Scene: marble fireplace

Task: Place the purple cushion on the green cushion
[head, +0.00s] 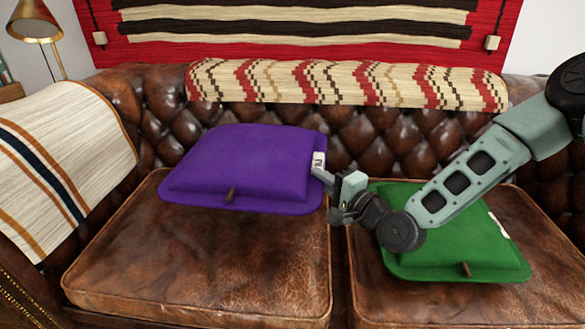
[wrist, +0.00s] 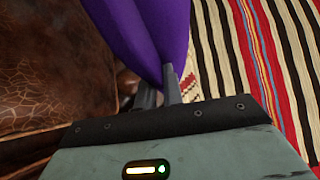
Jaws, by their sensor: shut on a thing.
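The purple cushion (head: 245,165) is held above the left seat of the brown leather sofa, slightly tilted, with a brown toggle on its front edge. My gripper (head: 318,172) is shut on its right edge, by a white tag. In the wrist view the purple cushion (wrist: 145,35) shows edge-on between my gripper's fingers (wrist: 160,88). The green cushion (head: 450,240) lies on the right seat, with a brown toggle at its front and a white tag on its right side. My arm hides part of the green cushion's left and upper area.
The left seat (head: 200,255) below the purple cushion is bare. A patterned throw (head: 345,84) lies over the tufted sofa back. A striped blanket (head: 65,160) covers the left armrest. A brass lamp (head: 35,25) stands at the far left. A red striped hanging (head: 300,30) is behind.

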